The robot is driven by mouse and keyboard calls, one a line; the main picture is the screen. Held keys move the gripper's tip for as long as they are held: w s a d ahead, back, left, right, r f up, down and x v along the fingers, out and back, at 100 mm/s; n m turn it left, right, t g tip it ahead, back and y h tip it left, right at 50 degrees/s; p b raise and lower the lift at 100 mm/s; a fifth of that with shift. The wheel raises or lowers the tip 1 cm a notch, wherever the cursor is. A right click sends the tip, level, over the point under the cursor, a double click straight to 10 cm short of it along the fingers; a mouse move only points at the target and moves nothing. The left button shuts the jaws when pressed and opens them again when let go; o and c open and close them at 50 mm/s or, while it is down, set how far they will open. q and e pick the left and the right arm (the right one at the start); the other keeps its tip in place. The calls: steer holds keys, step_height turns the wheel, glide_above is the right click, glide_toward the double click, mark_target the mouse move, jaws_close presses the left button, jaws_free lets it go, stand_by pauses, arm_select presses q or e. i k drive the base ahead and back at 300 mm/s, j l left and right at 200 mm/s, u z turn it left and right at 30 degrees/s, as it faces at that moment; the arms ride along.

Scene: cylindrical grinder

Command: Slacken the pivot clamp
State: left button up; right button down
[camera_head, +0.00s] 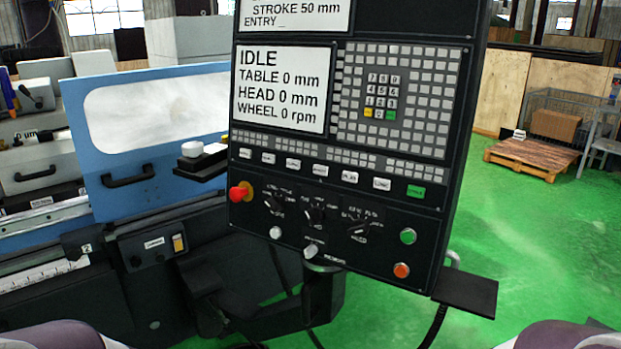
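The cylindrical grinder stands at the left, with a blue sliding guard (160,150) that has a clear window and a black handle (127,176). I cannot pick out the pivot clamp with certainty in this view. A black control panel (455,120) fills the middle, and its screen (284,88) reads IDLE, table 0 mm, head 0 mm, wheel 0 rpm. Only rounded parts of my arms show at the bottom left and bottom right edges. Neither gripper is in view.
The panel has a red stop button (241,191), rotary knobs, and green (407,236) and orange (401,270) buttons. A small black shelf (466,293) juts out at its lower right. A pallet (532,158) and a wire cage (570,112) stand behind; green floor (500,230) is open at right.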

mark_target(212, 299)
steer(key=i+j, duration=0.2)
steer(key=j, duration=0.2)
steer(key=i+j, duration=0.2)
steer(key=j, duration=0.2)
steer(key=i+j, duration=0.2)
steer(key=j, duration=0.15)
steer(key=i+j, duration=0.25)
steer(key=j, duration=0.15)
steer(key=i+j, duration=0.2)
steer(key=j, duration=0.2)
steer(key=i+j, duration=0.2)
steer(key=j, duration=0.2)
steer(key=i+j, duration=0.2)
steer(key=j, duration=0.2)
steer(key=i, duration=0.5)
